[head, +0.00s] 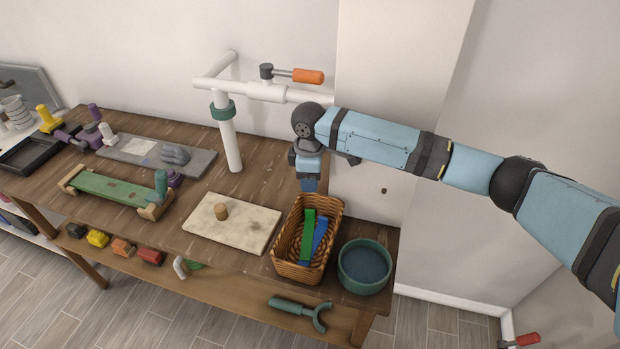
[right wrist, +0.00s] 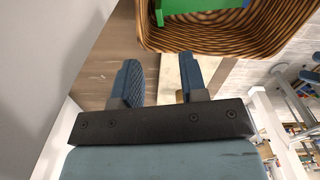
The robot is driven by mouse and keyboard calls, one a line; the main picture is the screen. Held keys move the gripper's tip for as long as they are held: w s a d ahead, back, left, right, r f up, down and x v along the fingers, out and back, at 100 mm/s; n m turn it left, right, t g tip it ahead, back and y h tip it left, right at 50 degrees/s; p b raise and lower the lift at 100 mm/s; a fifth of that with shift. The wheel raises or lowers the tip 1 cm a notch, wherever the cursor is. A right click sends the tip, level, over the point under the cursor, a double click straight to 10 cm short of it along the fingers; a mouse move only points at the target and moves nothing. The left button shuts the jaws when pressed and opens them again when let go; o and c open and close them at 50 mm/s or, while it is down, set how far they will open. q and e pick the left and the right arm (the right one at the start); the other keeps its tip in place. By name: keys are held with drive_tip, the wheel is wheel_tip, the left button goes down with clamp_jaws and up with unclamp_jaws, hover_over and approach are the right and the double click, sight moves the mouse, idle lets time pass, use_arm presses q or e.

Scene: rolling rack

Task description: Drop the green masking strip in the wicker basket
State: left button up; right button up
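The green masking strip (head: 308,234) lies inside the wicker basket (head: 280,262), beside a blue strip (head: 320,236). In the right wrist view the green strip (right wrist: 195,6) shows at the top, within the basket (right wrist: 215,42). The basket stands on the wooden workbench near its right end. My right gripper (head: 308,184) is just behind the basket's far rim, pointing down. In the right wrist view its two fingers (right wrist: 160,80) are apart with nothing between them. My left gripper is in neither view.
A round teal bowl (head: 364,267) stands right of the basket. A pale board with a wooden peg (head: 232,222) lies to its left. A white pipe with an orange-handled valve (head: 308,76) rises behind. The wall is close behind my right gripper.

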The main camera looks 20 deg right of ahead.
wheel_tip(320, 180, up, 13)
drive_tip(key=b, duration=0.1)
drive_tip(key=shift+r+b, duration=0.2)
drive_tip(key=shift+b, duration=0.1)
drive_tip(key=shift+s+a+f, duration=0.1)
drive_tip(key=shift+s+f, duration=0.05)
idle(0.5)
